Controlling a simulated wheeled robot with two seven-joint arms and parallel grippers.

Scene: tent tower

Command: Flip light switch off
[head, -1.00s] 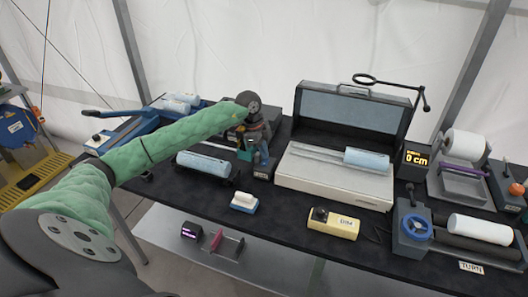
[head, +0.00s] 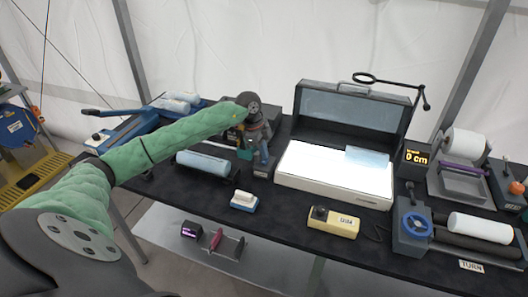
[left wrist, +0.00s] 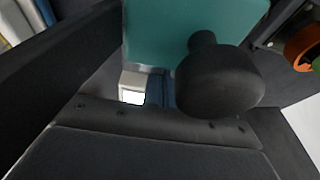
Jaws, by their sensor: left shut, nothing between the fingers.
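My left gripper (head: 258,140) is shut and empty, low at the left side of the light box (head: 335,182). The top panel of the light box glows bright white. A teal plate (head: 245,154) sits beside the gripper. In the left wrist view the teal plate (left wrist: 150,35) has a black ball-ended lever (left wrist: 217,80) in front of it, close to my gripper. This looks like the light switch; I cannot tell whether the gripper touches it. The gripper hides part of it in the head view. My right gripper is not in view.
A yellow box with a black knob (head: 333,221) and a white-and-blue block (head: 244,201) lie at the table's front. A light blue roll (head: 203,164) lies left of the gripper. A hoop-ended rod (head: 392,82) rises behind the light box. A roller machine (head: 460,237) stands right.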

